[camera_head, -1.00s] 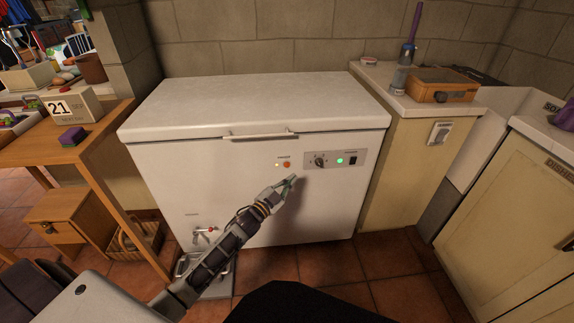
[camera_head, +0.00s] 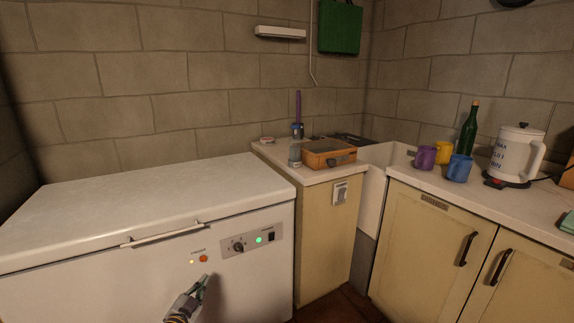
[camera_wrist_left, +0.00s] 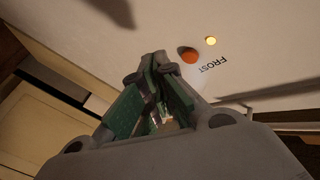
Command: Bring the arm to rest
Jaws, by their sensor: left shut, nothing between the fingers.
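My left gripper (camera_head: 201,284) is at the bottom of the head view, in front of the white chest freezer (camera_head: 60,290). Its fingers are shut with nothing between them. In the left wrist view the shut green-padded fingers (camera_wrist_left: 156,62) point at the freezer front, close to an orange button (camera_wrist_left: 188,55) and a lit yellow lamp (camera_wrist_left: 211,41) beside the word FROST. Whether the fingertips touch the front cannot be told. The freezer lid is down. A round dial (camera_head: 238,246) and a lit green lamp (camera_head: 258,239) sit on its panel. My right gripper is not in view.
A cream counter (camera_head: 322,240) stands right of the freezer, with a wooden box (camera_head: 328,153) on top. Further right, a worktop holds a purple mug (camera_head: 424,158), a blue mug (camera_head: 459,168), a green bottle (camera_head: 467,130) and a white kettle (camera_head: 516,150). The freezer lid is clear.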

